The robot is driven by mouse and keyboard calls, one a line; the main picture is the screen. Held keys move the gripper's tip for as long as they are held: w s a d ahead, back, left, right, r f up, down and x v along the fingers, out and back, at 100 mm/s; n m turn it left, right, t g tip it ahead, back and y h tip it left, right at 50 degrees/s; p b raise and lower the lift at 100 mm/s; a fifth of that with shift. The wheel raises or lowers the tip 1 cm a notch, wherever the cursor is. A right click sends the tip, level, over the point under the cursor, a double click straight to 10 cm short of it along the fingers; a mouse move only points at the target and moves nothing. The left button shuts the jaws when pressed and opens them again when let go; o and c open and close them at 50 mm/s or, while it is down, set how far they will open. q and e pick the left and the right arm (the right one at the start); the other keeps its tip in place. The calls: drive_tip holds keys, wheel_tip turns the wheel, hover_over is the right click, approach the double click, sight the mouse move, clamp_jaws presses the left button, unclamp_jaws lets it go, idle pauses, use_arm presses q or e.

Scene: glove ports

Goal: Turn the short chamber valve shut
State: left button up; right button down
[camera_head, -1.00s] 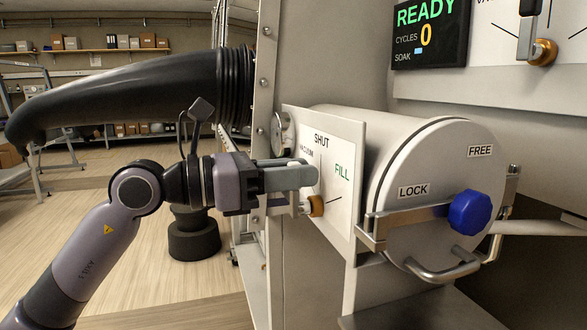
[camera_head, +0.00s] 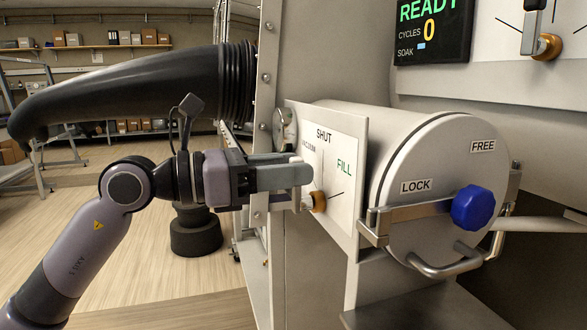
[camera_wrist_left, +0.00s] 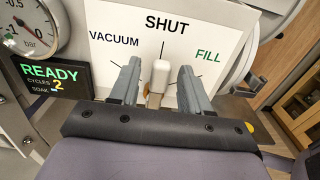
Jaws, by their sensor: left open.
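The short chamber valve has a brass-coloured hub (camera_head: 319,201) on a white dial plate (camera_head: 345,215) marked VACUUM, SHUT and FILL. In the left wrist view its pale handle (camera_wrist_left: 160,76) points up, roughly in line with the SHUT mark. My left gripper (camera_head: 306,172) is at the plate, in front of the valve. In the left wrist view my left gripper (camera_wrist_left: 160,82) is open, with one finger on each side of the handle and visible gaps. In the head view the fingers hide most of the handle. My right gripper is not in view.
A round chamber door (camera_head: 435,190) with a blue knob (camera_head: 473,207) and a bar handle stands right of the plate. A black glove (camera_head: 130,85) sticks out above my left arm. A gauge (camera_wrist_left: 32,25) and READY screen (camera_wrist_left: 55,80) sit left of the dial.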

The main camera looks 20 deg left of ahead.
use_arm(q)
drive_tip(key=v, duration=0.5)
drive_tip(key=shift+s+a+b, duration=0.25)
drive_tip(key=shift+a+b, duration=0.05)
drive_tip(key=shift+b, duration=0.1)
